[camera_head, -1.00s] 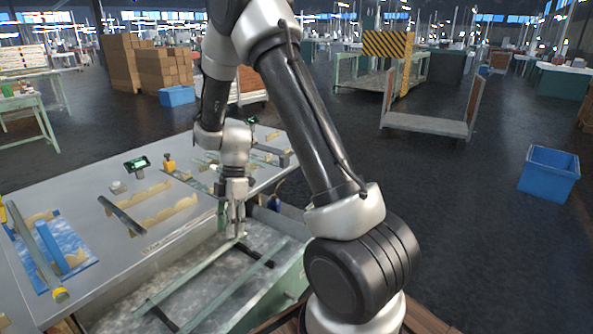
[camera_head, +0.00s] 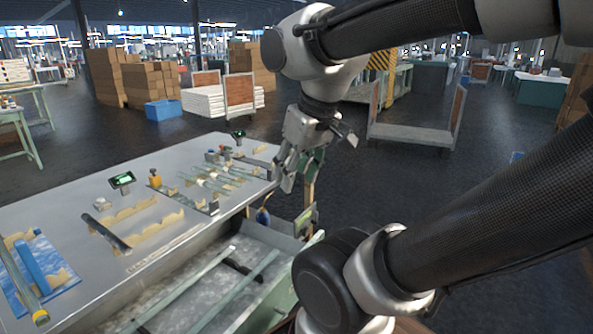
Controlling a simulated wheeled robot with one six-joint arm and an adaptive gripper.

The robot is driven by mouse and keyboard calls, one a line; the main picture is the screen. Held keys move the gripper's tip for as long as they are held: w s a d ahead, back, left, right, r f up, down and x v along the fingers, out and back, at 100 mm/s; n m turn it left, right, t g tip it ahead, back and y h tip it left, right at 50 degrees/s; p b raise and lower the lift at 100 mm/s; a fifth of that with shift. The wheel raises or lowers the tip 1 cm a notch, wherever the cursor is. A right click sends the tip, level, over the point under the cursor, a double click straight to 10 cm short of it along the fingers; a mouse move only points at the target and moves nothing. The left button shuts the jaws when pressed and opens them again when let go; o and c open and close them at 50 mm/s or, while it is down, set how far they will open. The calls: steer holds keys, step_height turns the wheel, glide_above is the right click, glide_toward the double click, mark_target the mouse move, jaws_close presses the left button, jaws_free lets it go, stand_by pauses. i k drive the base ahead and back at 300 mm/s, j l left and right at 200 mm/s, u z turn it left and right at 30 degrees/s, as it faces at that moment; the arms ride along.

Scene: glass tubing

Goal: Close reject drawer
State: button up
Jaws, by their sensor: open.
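The reject drawer (camera_head: 267,311) stands open, pulled out from under the near side of the metal worktable (camera_head: 75,212). Its grey inside shows, with a long pale glass tube (camera_head: 190,284) and a second tube (camera_head: 240,290) lying across it, and a dark bar between them. My gripper (camera_head: 298,172) is open and empty. It is raised beyond the worktable's right end in the picture, apart from the drawer. My arm hides the drawer's right part, and no handle can be made out.
Tubes on tan notched holders (camera_head: 130,208), a blue mat (camera_head: 60,278) and small displays (camera_head: 122,180) occupy the worktable. A flat cart (camera_head: 415,125), cardboard boxes (camera_head: 155,78) and a blue bin (camera_head: 163,109) stand behind. The dark floor between is clear.

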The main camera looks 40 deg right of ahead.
mark_target(269, 298)
steer(key=k+j+z, duration=0.4)
steer(key=i+j+z, duration=0.1)
steer(key=z, duration=0.15)
steer(key=i+j+z, duration=0.1)
steer(key=z, duration=0.15)
